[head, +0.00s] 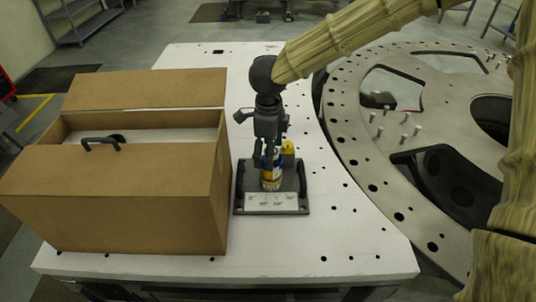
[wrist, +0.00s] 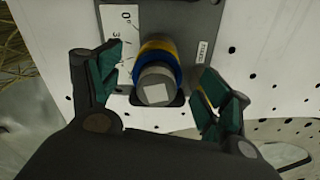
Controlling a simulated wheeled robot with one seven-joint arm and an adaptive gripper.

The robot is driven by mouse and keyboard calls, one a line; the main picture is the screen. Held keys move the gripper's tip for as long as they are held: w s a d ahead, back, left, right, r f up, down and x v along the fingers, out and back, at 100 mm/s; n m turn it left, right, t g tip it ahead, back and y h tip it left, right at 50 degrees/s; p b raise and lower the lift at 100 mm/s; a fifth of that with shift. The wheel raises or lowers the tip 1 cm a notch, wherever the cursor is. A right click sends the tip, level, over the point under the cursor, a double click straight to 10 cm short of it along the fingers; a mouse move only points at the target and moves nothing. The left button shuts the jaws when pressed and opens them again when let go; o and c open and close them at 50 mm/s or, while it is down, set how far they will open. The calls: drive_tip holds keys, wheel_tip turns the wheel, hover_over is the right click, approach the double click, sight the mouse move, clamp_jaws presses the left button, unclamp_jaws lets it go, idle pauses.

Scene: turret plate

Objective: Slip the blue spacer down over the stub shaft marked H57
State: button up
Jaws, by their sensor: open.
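In the wrist view a grey round post (wrist: 156,84) with a white square on its top stands between my fingers. The blue spacer (wrist: 178,72) shows as a ring around this post, with a yellow band beyond it. My gripper (wrist: 155,72) is open, with a green-padded finger on each side, apart from the ring. The marking H57 is not readable; how far down the spacer sits I cannot tell.
An open cardboard box (head: 120,205) with a black handle piece (head: 100,143) stands close on the left. A yellow-topped block (head: 289,148) is just behind the gripper. A large holed ring plate (head: 350,120) lies right. The white table (head: 350,245) is clear at front right.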

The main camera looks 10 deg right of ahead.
wheel_tip(320, 180, up, 10)
drive_tip(key=shift+r, duration=0.2)
idle(0.7)
